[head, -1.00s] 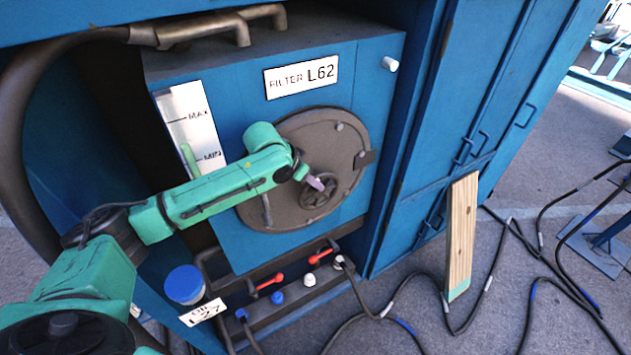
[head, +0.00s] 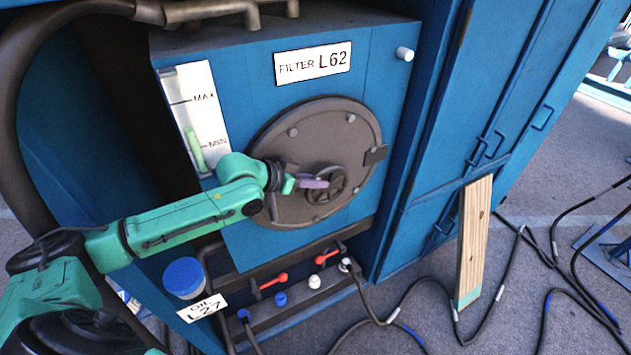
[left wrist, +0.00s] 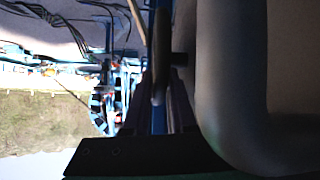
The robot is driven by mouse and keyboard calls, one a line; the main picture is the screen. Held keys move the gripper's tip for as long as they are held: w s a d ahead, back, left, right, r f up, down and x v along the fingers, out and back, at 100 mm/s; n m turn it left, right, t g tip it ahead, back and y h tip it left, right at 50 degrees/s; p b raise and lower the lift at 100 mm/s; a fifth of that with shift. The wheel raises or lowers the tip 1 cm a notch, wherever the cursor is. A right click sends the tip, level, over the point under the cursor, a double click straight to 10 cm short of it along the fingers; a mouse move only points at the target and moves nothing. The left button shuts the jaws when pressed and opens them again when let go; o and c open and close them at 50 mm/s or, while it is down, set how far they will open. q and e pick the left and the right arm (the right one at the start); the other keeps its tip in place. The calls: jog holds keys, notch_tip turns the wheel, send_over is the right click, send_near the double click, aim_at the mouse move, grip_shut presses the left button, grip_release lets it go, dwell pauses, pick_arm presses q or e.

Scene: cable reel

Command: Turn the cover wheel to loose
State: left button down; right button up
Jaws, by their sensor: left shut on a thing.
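The cover wheel (head: 335,192) is a small dark spoked handwheel at the middle of the round grey-brown cover (head: 290,132) on the blue filter box marked L62. My left gripper (head: 322,184) comes in from the left, its purple-grey fingers at the wheel's left side. It is shut on the wheel's rim; the fingers hide part of the rim. In the left wrist view a dark rim-like bar (left wrist: 158,95) shows between dark gripper parts, and a large grey curved bar fills the right. My right gripper is not in view.
A latch (head: 376,155) sits at the cover's right edge, and a bar handle at its lower left. A level gauge (head: 197,110) is at the left. Red-levered valves (head: 273,281) lie below. A wooden plank (head: 473,240) leans on the blue cabinet; cables cross the ground.

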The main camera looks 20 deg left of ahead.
pick_arm(q)
jog(key=c, duration=0.9)
grip_release()
jog(key=shift+r, duration=0.1)
jog(key=shift+s, duration=0.1)
jog(key=shift+s+a, duration=0.1)
jog(key=shift+a, duration=0.1)
jog(key=v, duration=1.4)
jog(key=shift+d+r, duration=0.1)
jog(key=shift+r, duration=0.05)
